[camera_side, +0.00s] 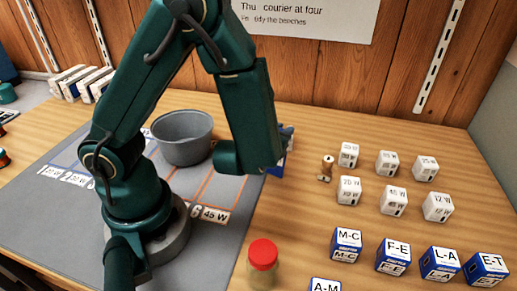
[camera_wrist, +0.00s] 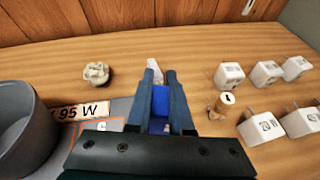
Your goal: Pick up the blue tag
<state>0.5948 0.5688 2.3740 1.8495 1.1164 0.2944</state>
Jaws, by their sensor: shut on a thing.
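My gripper (camera_wrist: 160,82) is shut on the blue tag (camera_wrist: 160,102), which shows as a blue strip between the two dark fingers in the wrist view. In the side view a patch of blue (camera_side: 281,165) shows past the right edge of my dark green wrist, which hides most of the tag and the fingers. I cannot tell from these views whether the tag touches the surface below.
A grey bowl (camera_side: 183,150) stands on the grey mat (camera_side: 45,225). A small brass piece (camera_side: 326,168) and several white adapters (camera_side: 387,163) stand to the right. Blue lettered boxes (camera_side: 346,245) and a red-lidded jar (camera_side: 263,266) are nearer the front. Wood-panelled wall behind.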

